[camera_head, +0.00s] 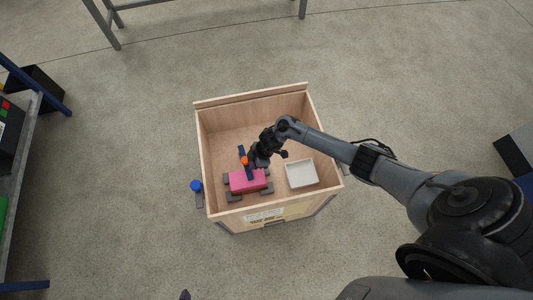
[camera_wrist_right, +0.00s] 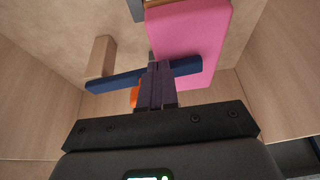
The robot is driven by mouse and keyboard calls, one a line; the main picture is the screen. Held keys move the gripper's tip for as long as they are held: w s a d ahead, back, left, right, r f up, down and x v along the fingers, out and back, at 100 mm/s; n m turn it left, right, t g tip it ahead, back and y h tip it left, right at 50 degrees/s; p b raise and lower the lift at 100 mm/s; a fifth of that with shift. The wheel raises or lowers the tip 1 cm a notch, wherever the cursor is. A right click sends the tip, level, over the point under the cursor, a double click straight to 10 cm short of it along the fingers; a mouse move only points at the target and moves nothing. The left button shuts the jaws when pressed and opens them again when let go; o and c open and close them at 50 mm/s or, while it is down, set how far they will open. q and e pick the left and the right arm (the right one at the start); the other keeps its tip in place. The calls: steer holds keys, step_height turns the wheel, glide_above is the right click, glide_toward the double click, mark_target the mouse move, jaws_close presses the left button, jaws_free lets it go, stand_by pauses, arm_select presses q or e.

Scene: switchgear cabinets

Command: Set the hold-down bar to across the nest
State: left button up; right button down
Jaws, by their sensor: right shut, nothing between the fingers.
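The hold-down bar is dark blue with an orange knob (camera_head: 245,160). In the head view the bar (camera_head: 241,150) runs up and down the picture, its lower end over the pink block (camera_head: 240,183). The block sits among grey corner pieces, the nest (camera_head: 234,197). My right gripper (camera_head: 251,163) is at the bar beside the knob. In the right wrist view its shut fingers (camera_wrist_right: 157,85) are in front of the bar (camera_wrist_right: 110,80), with the orange knob (camera_wrist_right: 134,97) partly hidden behind them and the pink block (camera_wrist_right: 190,40) beyond. Whether they touch the bar, I cannot tell. My left gripper is not in view.
A wooden crate (camera_head: 203,145) surrounds these things with raised walls. A white tray (camera_head: 301,174) lies right of the nest. A blue knob (camera_head: 196,186) is outside the left wall. The crate floor behind the nest is mostly clear.

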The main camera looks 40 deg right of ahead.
steer(key=shift+w+a, duration=0.1)
steer(key=shift+a, duration=0.05)
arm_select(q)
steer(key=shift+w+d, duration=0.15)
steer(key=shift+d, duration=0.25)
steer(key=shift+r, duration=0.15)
